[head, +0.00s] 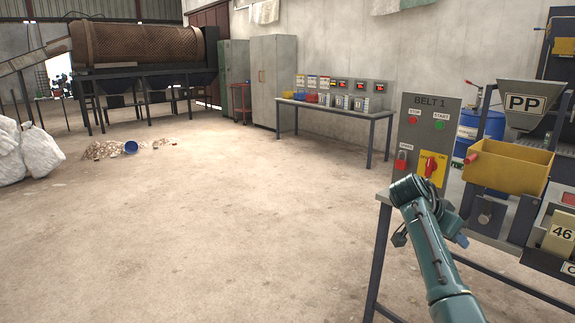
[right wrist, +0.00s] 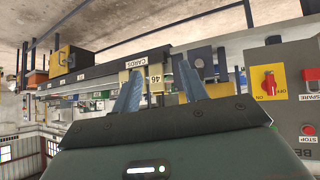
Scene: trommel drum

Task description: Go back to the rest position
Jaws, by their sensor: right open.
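My right arm (head: 432,245) comes up from the bottom right in the head view, bent at the wrist in front of the BELT 1 panel (head: 430,125). My right gripper (right wrist: 160,72) shows in the right wrist view with its two blue fingers apart. Nothing is gripped between them; a yellow block marked 46 (right wrist: 155,77) shows behind, and I cannot tell how far off. The same block stands at the right edge in the head view (head: 560,235). The wrist picture appears upside down. My left arm and gripper are not in view.
The panel's bench (head: 378,262) and a yellow bin (head: 507,168) lie close to my right arm. A table (head: 342,112) with small devices stands by the wall. White sacks (head: 30,150) are at left. The middle floor is clear.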

